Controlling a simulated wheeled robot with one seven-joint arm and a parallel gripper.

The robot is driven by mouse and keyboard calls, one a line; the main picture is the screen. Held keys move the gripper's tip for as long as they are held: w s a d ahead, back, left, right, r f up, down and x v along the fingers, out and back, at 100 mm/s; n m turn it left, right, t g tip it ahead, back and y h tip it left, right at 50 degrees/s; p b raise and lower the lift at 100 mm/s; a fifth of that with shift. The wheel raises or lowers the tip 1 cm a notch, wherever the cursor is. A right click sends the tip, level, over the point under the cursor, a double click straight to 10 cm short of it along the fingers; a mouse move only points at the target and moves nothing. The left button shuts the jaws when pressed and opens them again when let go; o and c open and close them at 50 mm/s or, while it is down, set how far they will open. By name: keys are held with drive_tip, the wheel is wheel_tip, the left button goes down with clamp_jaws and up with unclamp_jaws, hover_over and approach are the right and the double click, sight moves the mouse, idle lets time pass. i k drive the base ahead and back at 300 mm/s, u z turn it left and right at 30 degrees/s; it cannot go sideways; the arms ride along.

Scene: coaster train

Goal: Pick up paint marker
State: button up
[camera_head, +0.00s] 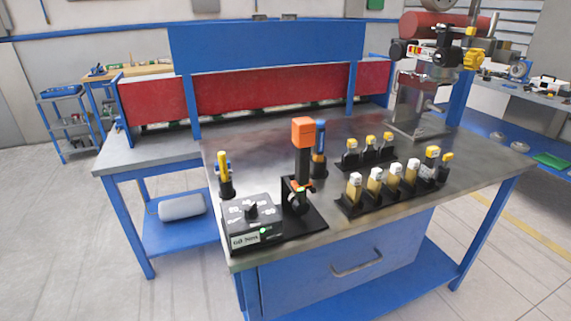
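I cannot tell for sure which thing is the paint marker. A slim yellow marker-like item (223,166) stands upright in a black holder at the left of the metal-topped workbench (250,150). A blue marker-like item (320,138) stands upright in a dark holder, behind and right of an orange-topped black tool (303,133). Several small bottles or markers with white and yellow caps stand in two black racks, a front one (375,205) and a back one (375,163). My gripper is not in view.
A black control box (250,228) with a knob sits at the bench's front left corner. A machine with a red cylinder (432,25) stands at the back right. A blue-framed red panel (270,90) rises behind. Bare metal lies right of the racks.

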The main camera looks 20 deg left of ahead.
sight(221, 155)
drive_tip(key=z, duration=0.35)
drive_tip(key=k, duration=1.7)
drive_tip(key=u, duration=1.25)
drive_tip(key=i, duration=1)
